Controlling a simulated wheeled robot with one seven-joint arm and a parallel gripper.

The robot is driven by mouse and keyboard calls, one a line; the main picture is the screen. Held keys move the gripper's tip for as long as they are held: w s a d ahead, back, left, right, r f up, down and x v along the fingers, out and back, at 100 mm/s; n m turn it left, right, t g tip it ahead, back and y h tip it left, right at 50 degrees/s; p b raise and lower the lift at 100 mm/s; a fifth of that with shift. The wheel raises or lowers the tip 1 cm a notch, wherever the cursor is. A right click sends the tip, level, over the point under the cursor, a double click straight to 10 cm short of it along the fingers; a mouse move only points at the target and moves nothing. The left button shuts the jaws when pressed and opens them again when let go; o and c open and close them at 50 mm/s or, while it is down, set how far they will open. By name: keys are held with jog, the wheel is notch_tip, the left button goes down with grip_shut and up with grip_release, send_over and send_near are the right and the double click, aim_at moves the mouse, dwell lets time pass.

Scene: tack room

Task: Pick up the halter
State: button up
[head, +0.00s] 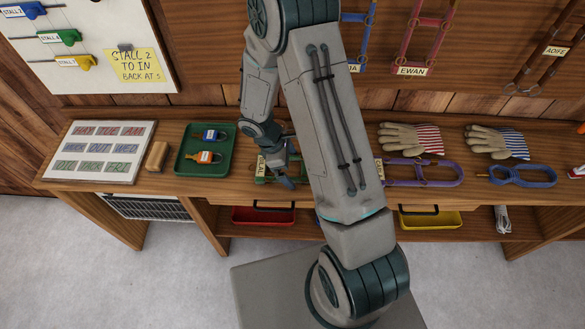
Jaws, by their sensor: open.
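A green halter (263,180) with a pale name tag lies on the bench, partly hidden behind my gripper and arm; only part of the tag's lettering shows. My gripper (286,180) is open, pointing down over the green halter's right part. I cannot tell whether it touches the halter. A purple halter (440,183) with a tag lies on the bench to the right of my arm. Blue, red and brown halters hang on the back wall: the blue one (368,22), the red one (428,30) tagged "EWAN", and the brown one (541,72) tagged "AOIFE".
Red and yellow bins (430,219) stand below.

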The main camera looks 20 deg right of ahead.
jog(key=shift+f, duration=0.1)
dwell(0.3)
jog(key=c, duration=1.2)
jog(key=shift+c, duration=0.2)
